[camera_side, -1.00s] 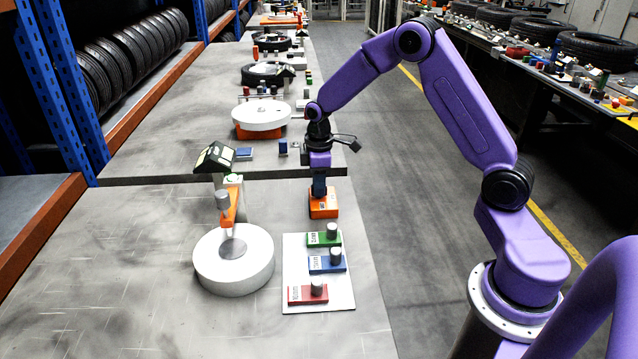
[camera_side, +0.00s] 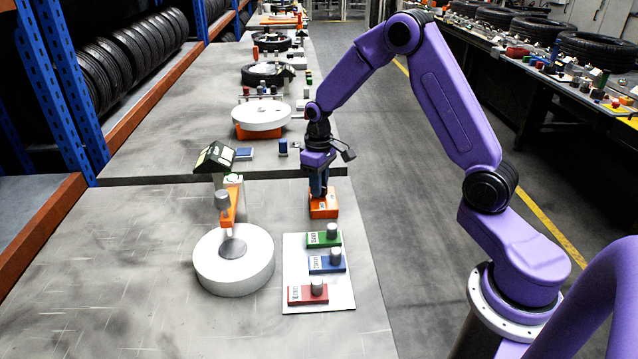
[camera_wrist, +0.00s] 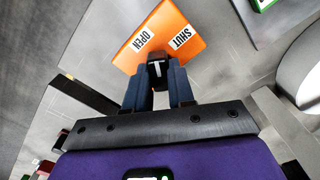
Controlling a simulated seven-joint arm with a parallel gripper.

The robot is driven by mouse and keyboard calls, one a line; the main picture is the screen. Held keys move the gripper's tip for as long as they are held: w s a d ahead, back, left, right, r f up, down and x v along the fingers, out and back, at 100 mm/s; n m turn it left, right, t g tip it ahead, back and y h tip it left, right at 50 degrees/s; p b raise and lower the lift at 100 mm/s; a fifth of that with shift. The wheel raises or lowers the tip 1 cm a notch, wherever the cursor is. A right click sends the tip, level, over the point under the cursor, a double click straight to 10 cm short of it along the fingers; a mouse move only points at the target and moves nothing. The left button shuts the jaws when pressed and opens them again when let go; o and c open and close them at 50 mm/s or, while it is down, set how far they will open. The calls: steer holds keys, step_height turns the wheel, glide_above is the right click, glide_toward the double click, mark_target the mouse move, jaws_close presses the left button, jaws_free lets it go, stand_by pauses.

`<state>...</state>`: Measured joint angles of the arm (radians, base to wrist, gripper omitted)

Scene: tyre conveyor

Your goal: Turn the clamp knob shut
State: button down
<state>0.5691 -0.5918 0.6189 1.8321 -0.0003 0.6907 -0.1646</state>
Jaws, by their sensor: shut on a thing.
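The orange clamp base (camera_side: 324,209) lies on the grey table behind the white plate with the coloured blocks. In the wrist view the orange base (camera_wrist: 175,35) carries the printed words OPEN on the left and SHUT on the right. The black clamp knob (camera_wrist: 157,72) with a white mark stands at its near edge. My gripper (camera_wrist: 158,80) has its two blue fingers shut on the knob, one on each side. In the side view my gripper (camera_side: 319,193) points down at the base and hides the knob.
A white plate (camera_side: 318,298) holds green, blue and red blocks with grey knobs. The front table is otherwise mostly clear.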

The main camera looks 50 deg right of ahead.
steer(key=m, duration=0.6)
steer(key=shift+m, duration=0.4)
stand_by(0.4)
steer(key=c, duration=1)
jaws_free()
steer(key=shift+o, duration=0.2)
steer(key=shift+r, duration=0.1)
step_height(320, 180, up, 17)
steer(key=shift+r, duration=0.15)
